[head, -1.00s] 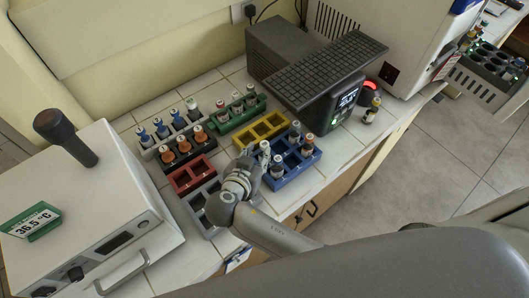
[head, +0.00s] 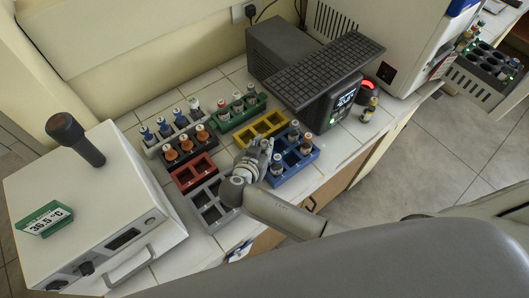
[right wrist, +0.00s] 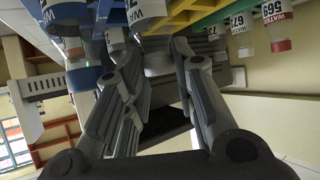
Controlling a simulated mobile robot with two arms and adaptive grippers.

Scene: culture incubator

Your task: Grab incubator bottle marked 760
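No label reading 760 can be read in these frames. My right gripper (head: 262,152) is at the left edge of the blue rack (head: 300,168), which holds several small bottles. In the right wrist view the fingers of my right gripper (right wrist: 158,65) are spread, with a pale bottle (right wrist: 158,58) between their tips. Contact cannot be told. A bottle with a label starting 72 (right wrist: 145,12) is cut off at the top edge. A red-capped bottle (right wrist: 274,12) reads 569 WATER. My left gripper is not in view.
Grey (head: 207,215), red (head: 195,174), yellow (head: 262,130) and green racks surround the gripper. A white incubator (head: 100,210) stands left.

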